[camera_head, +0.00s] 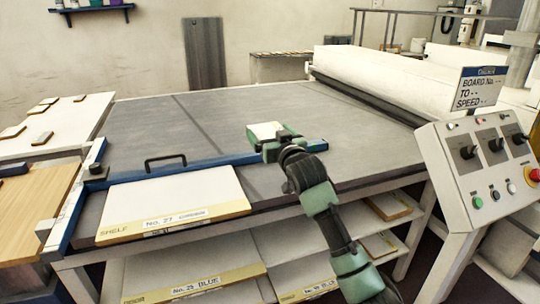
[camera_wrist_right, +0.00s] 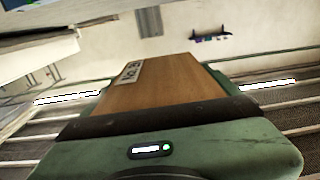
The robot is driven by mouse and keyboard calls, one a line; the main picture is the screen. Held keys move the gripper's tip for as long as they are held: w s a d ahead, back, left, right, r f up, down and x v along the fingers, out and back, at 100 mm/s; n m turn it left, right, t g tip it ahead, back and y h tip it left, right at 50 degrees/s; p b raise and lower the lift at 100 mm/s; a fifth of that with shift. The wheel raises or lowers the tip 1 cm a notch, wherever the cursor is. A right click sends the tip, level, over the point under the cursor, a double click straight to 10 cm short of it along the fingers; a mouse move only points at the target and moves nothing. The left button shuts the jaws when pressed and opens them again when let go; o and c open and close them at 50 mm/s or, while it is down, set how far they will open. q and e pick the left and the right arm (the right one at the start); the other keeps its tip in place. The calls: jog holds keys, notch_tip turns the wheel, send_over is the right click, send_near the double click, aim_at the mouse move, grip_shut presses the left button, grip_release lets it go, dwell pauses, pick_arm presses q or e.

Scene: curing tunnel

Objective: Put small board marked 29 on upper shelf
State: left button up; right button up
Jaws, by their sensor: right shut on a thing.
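My right gripper (camera_head: 278,146) is shut on a small board (camera_head: 265,130) with a white top, above the grey table top. In the right wrist view the held board (camera_wrist_right: 160,82) shows a brown wooden face and a white label; I cannot read its number. The upper shelf (camera_head: 345,207) lies under the table top, partly hidden by my right arm. A small board (camera_head: 390,206) lies at its right end. My left gripper is not in view.
A large white board marked No. 27 (camera_head: 175,200) lies on the table's front left, near a blue rail (camera_head: 215,162). Large boards marked BLUE (camera_head: 190,275) lie under the table. A control panel (camera_head: 480,165) stands at the right. The table's middle (camera_head: 180,125) is clear.

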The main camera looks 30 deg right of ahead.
aim_at(270, 133)
jog(key=shift+r, duration=1.55)
jog(key=s+a+f+n+y+p, duration=0.1)
jog(key=s+a+f+y, duration=0.1)
jog(key=s+a+f, duration=0.7)
jog(key=s+a+f+n+y, duration=0.1)
jog(key=s+a+f+y, duration=0.1)
jog(key=s+a+f, duration=0.7)
jog(key=s+a, duration=0.3)
jog(key=s, duration=0.4)
jog(key=s+a, duration=0.3)
jog(key=s, duration=0.4)
jog(key=shift+f+n+p, duration=0.3)
jog(key=shift+f+p, duration=0.1)
